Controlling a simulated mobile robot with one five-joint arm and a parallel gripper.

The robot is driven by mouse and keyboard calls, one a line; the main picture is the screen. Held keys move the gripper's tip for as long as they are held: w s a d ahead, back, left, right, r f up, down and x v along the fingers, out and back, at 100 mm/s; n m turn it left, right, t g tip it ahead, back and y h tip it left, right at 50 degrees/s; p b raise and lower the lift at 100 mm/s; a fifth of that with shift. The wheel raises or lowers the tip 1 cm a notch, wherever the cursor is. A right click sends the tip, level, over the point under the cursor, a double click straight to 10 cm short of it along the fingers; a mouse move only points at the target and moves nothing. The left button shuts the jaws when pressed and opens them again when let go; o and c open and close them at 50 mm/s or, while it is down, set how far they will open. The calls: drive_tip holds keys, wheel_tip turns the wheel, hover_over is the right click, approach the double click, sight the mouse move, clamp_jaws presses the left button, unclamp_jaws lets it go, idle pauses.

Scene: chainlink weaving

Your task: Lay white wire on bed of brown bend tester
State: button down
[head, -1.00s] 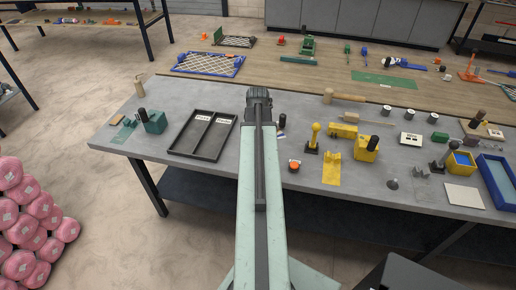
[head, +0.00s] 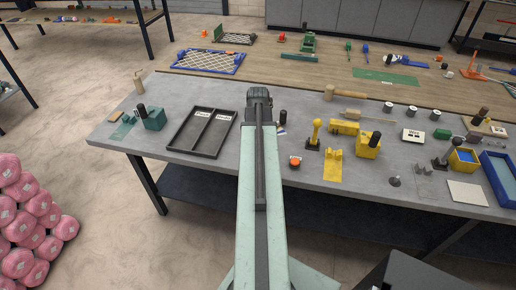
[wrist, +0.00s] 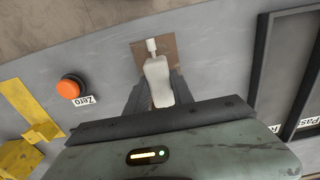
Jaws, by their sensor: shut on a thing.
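My gripper (wrist: 157,84) is shut on a pale white piece (wrist: 158,68), taken to be the white wire, which shows in the wrist view as a thick body with a narrow neck and a small end block. A flat brown piece (wrist: 140,58), probably part of the brown bend tester, lies behind it in that view. I cannot tell whether the white piece touches the brown surface. In the head view my arm covers this area, so the held piece and the brown piece are hidden there.
An orange button (head: 295,160) with a "Zero" label and a yellow bracket (head: 333,168) are to the right of my arm. A dark two-part tray (head: 178,142) is to the left. Several tools crowd the bench's right side. Bare grey bench lies around the brown piece.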

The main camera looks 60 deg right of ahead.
drive_tip(key=shift+f+b, duration=0.55)
drive_tip(key=shift+f, duration=0.05)
drive_tip(key=c, duration=1)
unclamp_jaws()
drive_tip(key=shift+r, duration=0.2)
wheel_tip(320, 180, up, 8)
drive_tip(key=p, duration=0.8)
drive_tip(key=shift+f, duration=0.25)
